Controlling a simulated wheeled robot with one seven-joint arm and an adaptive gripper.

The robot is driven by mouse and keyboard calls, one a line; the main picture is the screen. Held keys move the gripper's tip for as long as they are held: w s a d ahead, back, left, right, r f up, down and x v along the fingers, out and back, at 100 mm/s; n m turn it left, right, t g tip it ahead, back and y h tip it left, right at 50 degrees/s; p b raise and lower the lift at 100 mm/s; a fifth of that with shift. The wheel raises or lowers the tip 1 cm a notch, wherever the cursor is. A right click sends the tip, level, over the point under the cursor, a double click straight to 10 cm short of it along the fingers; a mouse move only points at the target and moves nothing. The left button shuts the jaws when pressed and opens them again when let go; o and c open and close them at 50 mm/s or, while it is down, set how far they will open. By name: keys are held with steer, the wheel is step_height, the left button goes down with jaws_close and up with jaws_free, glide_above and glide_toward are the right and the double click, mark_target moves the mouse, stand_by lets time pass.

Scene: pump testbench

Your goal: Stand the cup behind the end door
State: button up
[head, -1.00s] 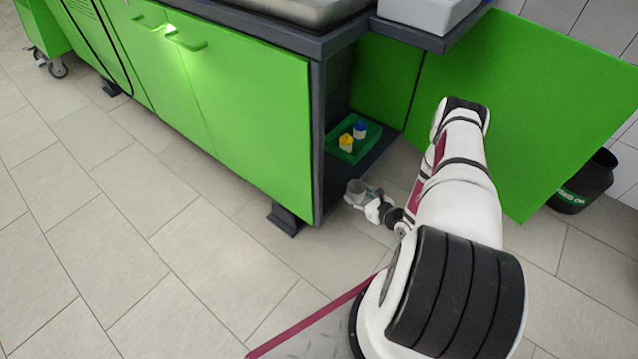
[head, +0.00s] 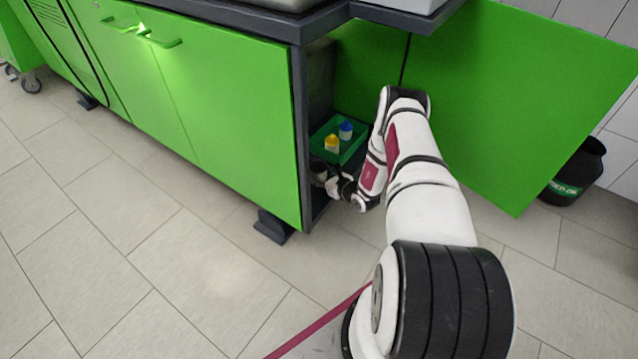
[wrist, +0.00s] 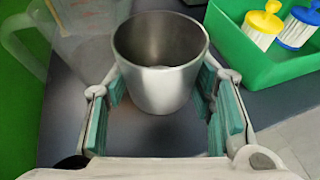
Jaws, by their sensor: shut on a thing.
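The cup (wrist: 160,75) is a plain metal beaker, upright and empty inside, between the teal pads of my gripper (wrist: 160,92). The fingers are shut on its sides. In the head view the cup (head: 318,169) is small and partly hidden, inside the open end compartment just past the cabinet's corner. My gripper (head: 332,186) reaches in from the right. The cup is over the dark shelf (wrist: 150,135); I cannot tell if its base touches. The end door (head: 525,110) is green and stands wide open to the right.
A green tray (wrist: 268,75) with a yellow-capped bottle (wrist: 262,25) and a blue-capped bottle (wrist: 298,25) sits right of the cup. A clear measuring jug (wrist: 85,25) stands behind left. Closed green doors (head: 225,110) are left. A black canister (head: 578,175) stands beyond the end door.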

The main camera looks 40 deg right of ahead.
mark_target(319, 189)
steer(key=shift+w, duration=0.45)
step_height(319, 189, down, 4)
steer(key=b, duration=0.3)
steer(key=shift+w+r, duration=0.15)
steer(key=shift+r, duration=0.05)
steer(key=shift+f, duration=0.4)
steer(key=shift+f, duration=0.15)
steer(key=o, duration=1.2)
